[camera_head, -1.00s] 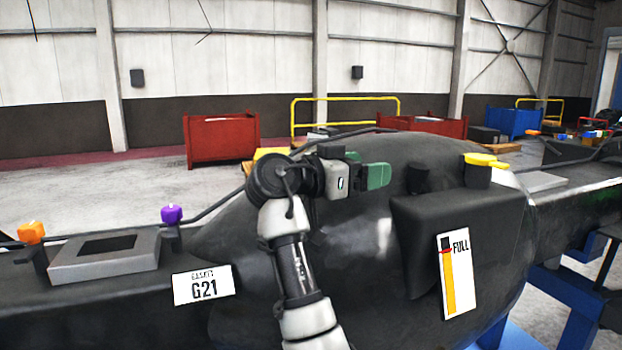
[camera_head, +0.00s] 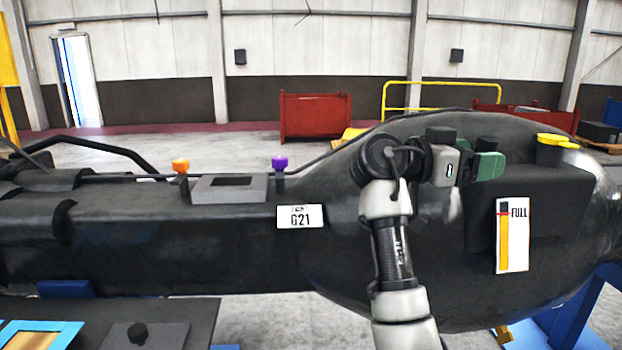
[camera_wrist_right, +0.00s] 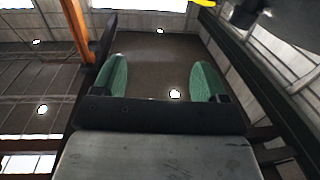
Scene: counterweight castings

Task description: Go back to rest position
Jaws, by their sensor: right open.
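My right arm rises from the bottom of the head view in front of the dark casting (camera_head: 330,235). My right gripper (camera_head: 492,165), with green fingers, points to the right near the top of the casting's rounded part. In the right wrist view the two green fingers (camera_wrist_right: 160,82) stand apart with nothing between them, and the roof and lamps show beyond. From the head view I cannot tell whether the gripper touches the casting. My left gripper is not in view.
The casting carries an orange knob (camera_head: 180,165), a purple knob (camera_head: 279,163), a yellow cap (camera_head: 556,141), a G21 label (camera_head: 299,216) and a FULL gauge label (camera_head: 512,236). A red bin (camera_head: 315,116) stands behind on open floor. A blue-framed tray (camera_head: 62,328) is at lower left.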

